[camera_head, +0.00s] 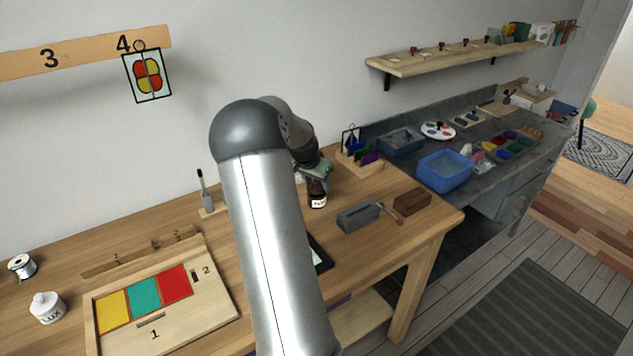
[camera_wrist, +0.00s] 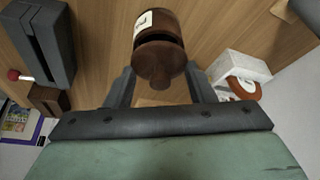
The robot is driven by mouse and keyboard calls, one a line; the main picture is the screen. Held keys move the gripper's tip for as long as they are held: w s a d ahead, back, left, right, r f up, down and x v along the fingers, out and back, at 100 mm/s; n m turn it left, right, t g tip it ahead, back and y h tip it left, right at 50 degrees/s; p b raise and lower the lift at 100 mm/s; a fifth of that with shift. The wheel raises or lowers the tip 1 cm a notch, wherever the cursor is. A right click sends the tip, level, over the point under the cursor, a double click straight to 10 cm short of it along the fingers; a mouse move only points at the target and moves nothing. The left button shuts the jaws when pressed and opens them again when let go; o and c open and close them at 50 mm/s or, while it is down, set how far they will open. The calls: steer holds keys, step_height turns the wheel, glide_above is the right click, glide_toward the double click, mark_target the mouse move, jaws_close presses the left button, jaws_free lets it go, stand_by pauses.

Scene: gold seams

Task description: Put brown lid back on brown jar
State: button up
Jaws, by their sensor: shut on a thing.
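The brown jar (camera_head: 317,199), with a white label, stands on the wooden bench just below my gripper (camera_head: 318,174) in the head view. In the wrist view the jar (camera_wrist: 157,22) is at the top centre. The brown lid (camera_wrist: 159,62), with its knob towards the camera, is between the fingers of my gripper (camera_wrist: 159,82), which is shut on it. The lid is at the jar's mouth, with a dark band between them. I cannot tell whether it is fully seated. My arm hides part of the bench in the head view.
A grey slotted block (camera_head: 358,216), a red-ended tool (camera_head: 396,219) and a brown block (camera_head: 412,201) stand right of the jar. A wooden rack (camera_head: 362,163) is behind. A white block (camera_wrist: 240,66) with an orange-brown round piece is right in the wrist view.

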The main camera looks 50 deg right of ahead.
steer(key=shift+f, duration=0.15)
steer(key=shift+f+b, duration=0.35)
steer(key=shift+b, duration=0.05)
steer(key=shift+a+f+b, duration=0.1)
steer(key=shift+f+b, duration=0.15)
steer(key=shift+b, duration=0.2)
stand_by(1.0)
steer(key=o, duration=1.5)
steer(key=shift+r, duration=0.1)
steer(key=shift+r+p, duration=2.05)
steer(key=shift+r, duration=1.5)
